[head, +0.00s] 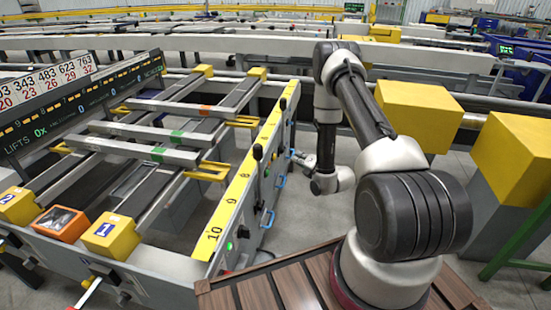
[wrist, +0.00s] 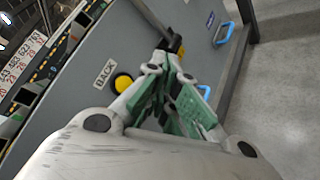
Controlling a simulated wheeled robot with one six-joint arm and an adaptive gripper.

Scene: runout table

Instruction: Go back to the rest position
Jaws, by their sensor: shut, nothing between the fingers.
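My gripper (head: 300,160) is out at the end of my arm, beside the grey side panel of the runout table. In the wrist view my gripper (wrist: 168,62) has its green-padded fingers together with nothing held between them. Beyond the fingertips is a black-handled lever (wrist: 174,43) on the panel; I cannot tell whether they touch it. A yellow button (wrist: 123,83) sits left of the fingers, by a BACK label (wrist: 105,73). My arm bends up and over, then down to the gripper.
The side panel (head: 244,203) carries black levers (head: 258,152) and blue handles (head: 267,219). Yellow-topped blocks (head: 418,112) stand right of my arm. A slatted wooden deck (head: 290,288) is in front. Grey floor (head: 326,220) lies open between the panel and my arm.

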